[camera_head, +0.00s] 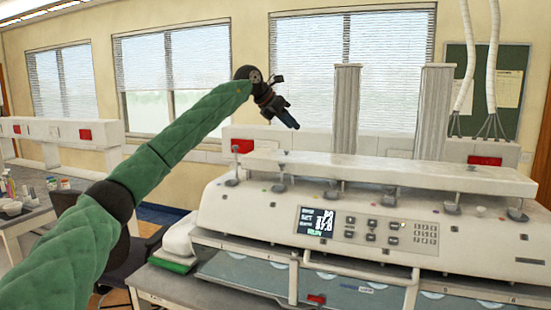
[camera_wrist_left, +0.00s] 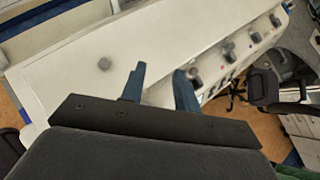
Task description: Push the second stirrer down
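The white tester (camera_head: 380,220) has a row of grey stirrer heads along its front top edge. The leftmost stirrer (camera_head: 232,181) stands below a small knob on a thin rod. The second stirrer (camera_head: 280,187) from the left is beside it, under the raised white bar (camera_head: 390,172). My left gripper (camera_head: 297,127) is above and behind the bar, pointing down and to the right, clear of the stirrers. In the left wrist view its blue fingers (camera_wrist_left: 160,72) are apart with nothing between them. Several grey stirrer heads (camera_wrist_left: 196,80) show beyond them. My right gripper is in neither view.
Two tall white ribbed columns (camera_head: 345,110) rise behind the tester. A display and buttons (camera_head: 318,221) are on its front. A cluttered side table (camera_head: 30,220) is at the far left. The air around my left gripper is free.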

